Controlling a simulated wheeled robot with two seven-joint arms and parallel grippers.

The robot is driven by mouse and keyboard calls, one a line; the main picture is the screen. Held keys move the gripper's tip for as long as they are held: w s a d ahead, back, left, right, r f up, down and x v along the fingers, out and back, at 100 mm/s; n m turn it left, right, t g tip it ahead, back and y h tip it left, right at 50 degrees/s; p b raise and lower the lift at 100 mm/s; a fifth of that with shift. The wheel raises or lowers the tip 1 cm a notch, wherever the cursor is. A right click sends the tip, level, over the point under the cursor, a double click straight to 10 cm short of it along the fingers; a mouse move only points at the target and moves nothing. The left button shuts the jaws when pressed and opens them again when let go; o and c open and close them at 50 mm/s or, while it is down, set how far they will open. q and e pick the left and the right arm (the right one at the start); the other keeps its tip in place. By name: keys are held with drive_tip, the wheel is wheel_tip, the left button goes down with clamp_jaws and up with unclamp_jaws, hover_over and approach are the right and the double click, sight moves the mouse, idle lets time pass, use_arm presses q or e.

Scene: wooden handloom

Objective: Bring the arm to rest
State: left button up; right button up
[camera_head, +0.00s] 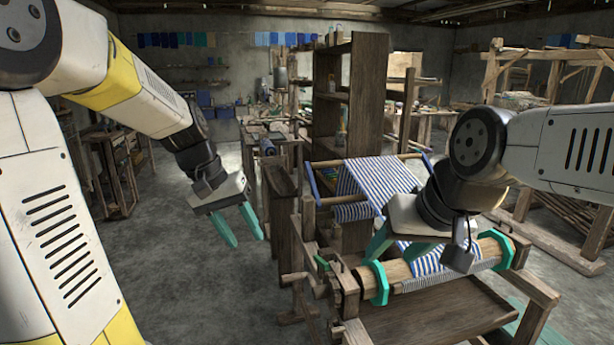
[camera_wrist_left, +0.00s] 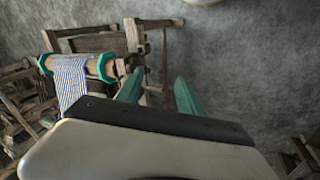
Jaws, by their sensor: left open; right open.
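My left gripper (camera_head: 238,228) hangs over bare floor to the left of the loom, its teal fingers apart and empty. In the left wrist view its two fingers (camera_wrist_left: 158,92) also stand apart with nothing between them. My right gripper (camera_head: 385,245) is over the front of the wooden loom (camera_head: 440,310), close to the striped blue-and-white cloth (camera_head: 375,185). Its teal fingers point down to the left; the arm hides part of the cloth, and I cannot tell whether they touch anything. The cloth runs to a wooden roller (camera_head: 400,272) with teal end rings.
A tall wooden shelf (camera_head: 370,95) stands behind the loom. Another wooden frame (camera_head: 555,75) stands at the back right, and a rack (camera_head: 120,170) at the left. Grey floor (camera_head: 200,275) between my left arm and the loom is clear.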

use_arm(q)
drive_tip(key=s+r+t, duration=0.2)
drive_tip(key=s, duration=0.4)
drive_tip(key=s+r+t+y, duration=0.1)
drive_tip(key=s+r+t, duration=0.1)
drive_tip(key=s, duration=0.5)
drive_tip(key=shift+a+r+m+t+y, duration=0.25)
drive_tip(key=shift+r+m+t+y, duration=0.05)
drive_tip(key=shift+r+t, duration=0.15)
